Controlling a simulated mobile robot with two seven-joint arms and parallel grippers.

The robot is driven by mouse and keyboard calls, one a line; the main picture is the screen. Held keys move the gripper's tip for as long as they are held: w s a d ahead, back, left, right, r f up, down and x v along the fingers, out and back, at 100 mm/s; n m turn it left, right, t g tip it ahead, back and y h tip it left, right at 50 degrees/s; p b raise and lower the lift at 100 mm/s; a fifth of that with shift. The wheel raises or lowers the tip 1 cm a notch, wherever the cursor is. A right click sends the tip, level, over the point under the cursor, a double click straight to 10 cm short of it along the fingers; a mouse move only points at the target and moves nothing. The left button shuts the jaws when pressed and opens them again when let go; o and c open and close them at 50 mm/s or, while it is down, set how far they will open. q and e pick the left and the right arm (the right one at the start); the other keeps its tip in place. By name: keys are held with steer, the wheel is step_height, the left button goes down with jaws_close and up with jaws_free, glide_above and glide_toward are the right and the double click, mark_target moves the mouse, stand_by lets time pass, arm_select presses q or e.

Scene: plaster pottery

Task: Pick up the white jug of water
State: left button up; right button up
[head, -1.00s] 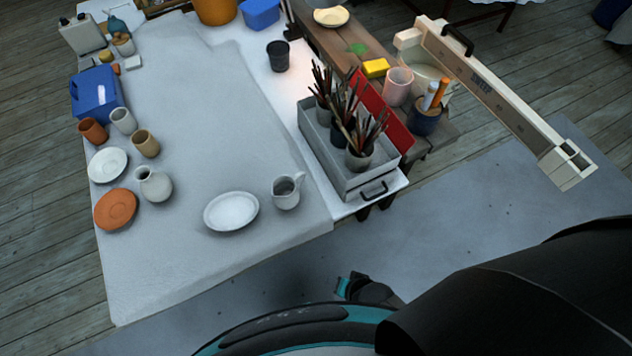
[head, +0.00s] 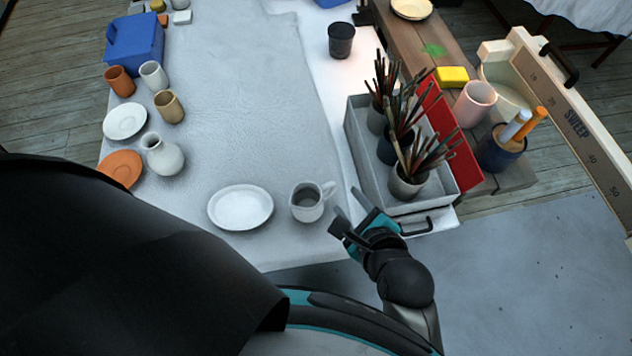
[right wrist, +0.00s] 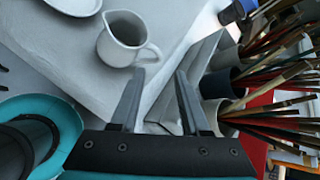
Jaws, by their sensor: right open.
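The white jug (head: 307,204) stands upright near the front edge of the cloth-covered table, with its handle on the right and grey water visible inside. It also shows in the right wrist view (right wrist: 124,42), top centre, its handle towards my fingers. My right gripper (head: 349,206) is just right of the jug, near the table edge. It is open, and the right wrist view shows nothing between its fingers (right wrist: 160,75). The jug is a little beyond the left fingertip, apart from it. My left gripper does not show; a dark part of my own arm covers the lower left.
A white plate (head: 240,228) lies just left of the jug. A grey tray (head: 357,130) with brush pots stands close behind my right gripper. A white vase (head: 165,160), cups and saucers stand at the left. The table's middle is clear.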

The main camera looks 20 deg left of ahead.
mark_target(335, 186)
steer(key=b+x, duration=0.2)
steer(key=x, duration=0.5)
steer(key=shift+a+f, duration=0.1)
steer(key=shift+f, duration=0.1)
steer(key=shift+b+x, duration=0.95)
steer(key=shift+x, duration=2)
steer(key=shift+r, duration=0.1)
steer(key=c, duration=0.7)
jaws_close()
steer(key=shift+w+r, duration=0.1)
